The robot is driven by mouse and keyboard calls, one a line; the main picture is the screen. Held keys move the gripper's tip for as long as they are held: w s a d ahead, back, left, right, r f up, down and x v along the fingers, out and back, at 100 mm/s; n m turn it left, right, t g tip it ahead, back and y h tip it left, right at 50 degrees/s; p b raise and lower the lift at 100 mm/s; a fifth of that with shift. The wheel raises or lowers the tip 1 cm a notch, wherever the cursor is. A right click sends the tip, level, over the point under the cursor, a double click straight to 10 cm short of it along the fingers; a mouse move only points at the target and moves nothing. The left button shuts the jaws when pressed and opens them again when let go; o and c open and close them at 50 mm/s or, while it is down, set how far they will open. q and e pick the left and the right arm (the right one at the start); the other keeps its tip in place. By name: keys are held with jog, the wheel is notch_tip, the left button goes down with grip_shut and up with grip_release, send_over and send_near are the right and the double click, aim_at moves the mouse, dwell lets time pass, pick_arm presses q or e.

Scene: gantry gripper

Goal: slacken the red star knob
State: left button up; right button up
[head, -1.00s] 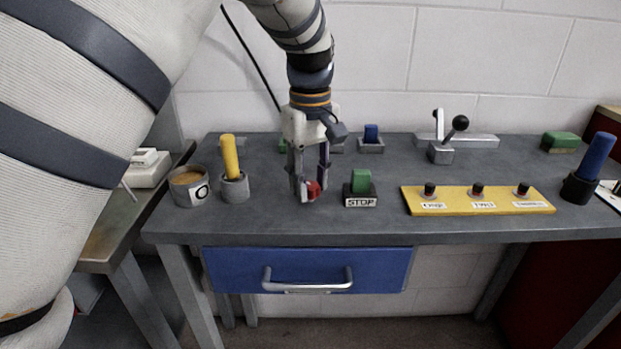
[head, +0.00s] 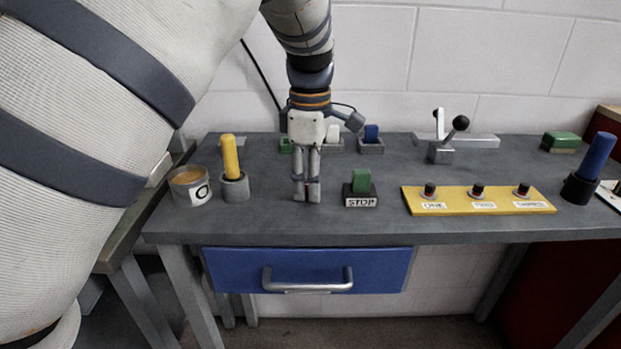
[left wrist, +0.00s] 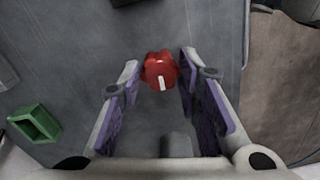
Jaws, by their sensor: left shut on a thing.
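The red star knob (left wrist: 160,70) shows at the top centre of the left wrist view, with a white mark on it pointing down in the picture. My left gripper (head: 306,190) points straight down at the grey bench, and its fingers are shut on the knob from both sides. My right gripper is not in view.
A green block on a STOP base (head: 361,188) stands close to the right of my gripper. A yellow peg in a grey holder (head: 231,160) and a can (head: 190,185) stand to its left. A yellow panel (head: 480,208) with black knobs lies further right. A blue drawer (head: 310,270) is below.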

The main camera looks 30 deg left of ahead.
pick_arm(q)
jog(key=shift+n, duration=0.3)
dwell(0.4)
jog(key=o, duration=1.1)
jog(key=shift+o, duration=0.2)
jog(key=shift+r, duration=0.1)
notch_tip(320, 180, up, 12)
